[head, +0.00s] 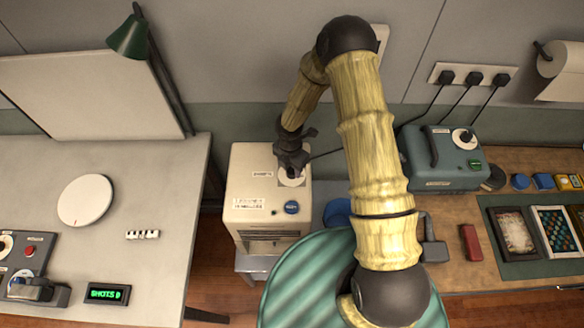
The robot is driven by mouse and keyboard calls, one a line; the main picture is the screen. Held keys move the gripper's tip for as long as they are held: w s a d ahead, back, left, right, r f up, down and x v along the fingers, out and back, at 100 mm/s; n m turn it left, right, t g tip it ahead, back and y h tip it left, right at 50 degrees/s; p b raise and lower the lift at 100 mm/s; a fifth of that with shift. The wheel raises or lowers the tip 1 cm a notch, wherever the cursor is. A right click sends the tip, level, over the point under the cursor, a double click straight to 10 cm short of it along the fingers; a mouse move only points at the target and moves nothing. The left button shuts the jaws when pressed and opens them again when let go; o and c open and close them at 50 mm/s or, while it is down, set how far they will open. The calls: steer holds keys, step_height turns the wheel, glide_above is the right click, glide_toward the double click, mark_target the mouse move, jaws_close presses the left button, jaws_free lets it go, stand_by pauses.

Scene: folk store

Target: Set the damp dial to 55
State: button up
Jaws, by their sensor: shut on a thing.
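A cream cabinet (243,190) stands in the middle, between the two tables. Its top carries a white round dial (291,181) with a small label beside it, too small to read surely. My gripper (291,168) points down at this dial and is shut on its knob. The gripper hides most of the knob, so its setting cannot be read. A second white dial (463,138) sits on the teal box at the right, apart from my gripper.
The teal box (440,160) stands on the wooden bench at right, with cables behind. The left table (150,210) holds a white disc (85,200) and a display (107,294) reading "SHOTS 0".

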steer(key=m+b, duration=0.2)
steer(key=m, duration=0.2)
steer(key=shift+f+m+b, duration=0.15)
steer(key=shift+m+b, duration=0.15)
steer(key=m+b, duration=0.2)
steer(key=m, duration=0.2)
steer(key=shift+d+m, duration=0.1)
steer(key=shift+m, duration=0.2)
steer(key=m+b, duration=0.3)
steer(key=m, duration=0.2)
steer(key=shift+s+y, duration=0.1)
steer(key=shift+y, duration=0.2)
steer(key=m+b, duration=0.1)
steer(key=m, duration=0.3)
steer(key=shift+m+b, duration=0.3)
steer(key=shift+b, duration=0.1)
steer(key=shift+r, duration=0.2)
steer(key=o, duration=1)
steer(key=shift+s, duration=0.1)
steer(key=shift+c, duration=0.2)
steer(key=shift+r, duration=0.1)
step_height(320, 180, up, 17)
steer(key=b, duration=0.2)
steer(key=shift+w+d+b, duration=0.3)
steer(key=shift+w+d, duration=0.05)
